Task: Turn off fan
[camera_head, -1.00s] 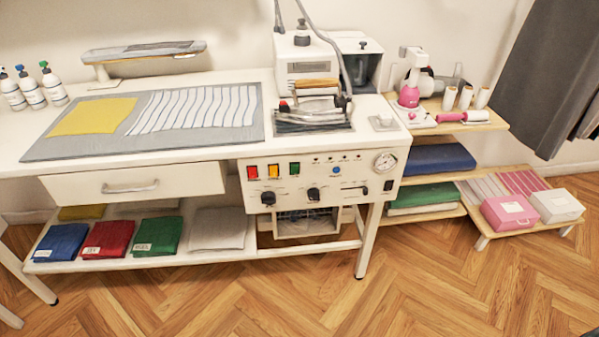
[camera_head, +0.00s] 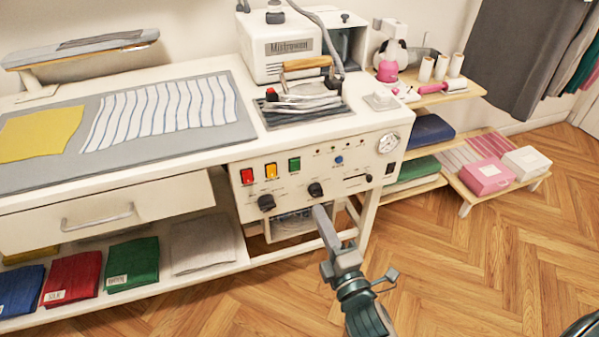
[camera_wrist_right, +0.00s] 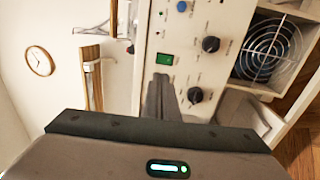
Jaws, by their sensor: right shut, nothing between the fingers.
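The fan (camera_wrist_right: 270,50) shows in the right wrist view behind a round wire grille, in the bay under the control panel. In the head view the bay (camera_head: 292,224) is partly hidden by my gripper. The green button also shows in the wrist view (camera_wrist_right: 164,59). My right gripper (camera_head: 320,209) is shut and empty, in front of the panel's lower edge. Contact cannot be told. My left gripper is out of view.
An iron (camera_head: 305,90) rests on the table above the panel, beside a white steam unit (camera_head: 280,45). A drawer (camera_head: 110,212) and folded cloths lie to the left. A low shelf with boxes (camera_head: 486,176) stands right. The wooden floor in front is open.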

